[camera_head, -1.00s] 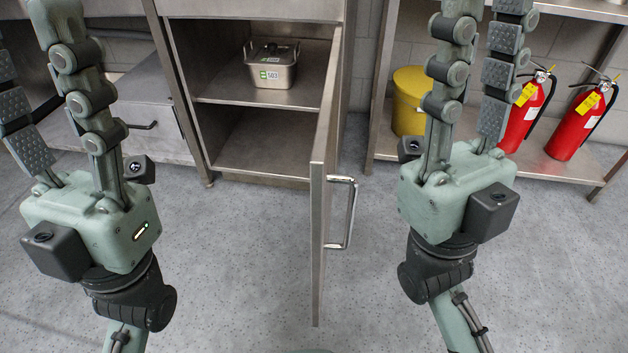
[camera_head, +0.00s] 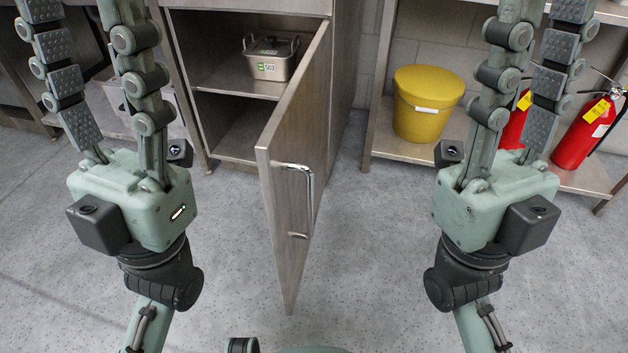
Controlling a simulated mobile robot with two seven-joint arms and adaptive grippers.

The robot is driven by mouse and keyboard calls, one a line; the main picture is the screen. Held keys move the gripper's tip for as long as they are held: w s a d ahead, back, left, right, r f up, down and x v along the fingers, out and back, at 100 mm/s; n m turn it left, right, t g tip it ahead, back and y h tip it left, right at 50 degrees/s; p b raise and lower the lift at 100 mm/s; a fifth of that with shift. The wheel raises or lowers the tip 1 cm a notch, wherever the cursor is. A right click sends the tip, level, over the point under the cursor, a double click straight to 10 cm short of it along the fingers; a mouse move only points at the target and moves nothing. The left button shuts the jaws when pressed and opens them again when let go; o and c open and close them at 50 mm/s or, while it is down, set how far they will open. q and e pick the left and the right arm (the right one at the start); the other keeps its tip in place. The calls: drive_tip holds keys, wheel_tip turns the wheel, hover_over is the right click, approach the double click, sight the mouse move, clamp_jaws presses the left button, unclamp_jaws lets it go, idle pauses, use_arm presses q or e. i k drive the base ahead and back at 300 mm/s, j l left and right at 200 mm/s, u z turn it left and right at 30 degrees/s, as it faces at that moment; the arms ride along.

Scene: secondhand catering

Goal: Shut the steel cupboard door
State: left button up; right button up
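The steel cupboard (camera_head: 202,110) stands at the back centre of the head view. Its door (camera_head: 291,145) is hinged on the right and stands partly open, jutting towards me and slightly left. A bar handle (camera_head: 309,196) is on its outer face. My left gripper (camera_head: 82,35) is to the left of the door, fingers pointing up and spread, with nothing between them. My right gripper (camera_head: 538,40) is well to the right of the door, fingers also apart and empty. Neither gripper touches the door. The fingertips reach the top edge of the view.
A steel pan (camera_head: 270,66) sits on the cupboard's shelf. On the right, a low rack (camera_head: 400,150) holds a yellow bucket (camera_head: 424,105) and red fire extinguishers (camera_head: 582,135), partly behind my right gripper. The grey floor (camera_head: 375,265) between door and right arm is clear.

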sight(290, 151)
drive_tip(key=k, duration=0.3)
drive_tip(key=k+l, duration=0.1)
drive_tip(key=l, duration=0.3)
drive_tip(key=k+l+u, duration=0.1)
drive_tip(key=l, duration=0.3)
drive_tip(key=k+l, duration=0.15)
drive_tip(key=l, duration=0.2)
drive_tip(key=u, duration=0.05)
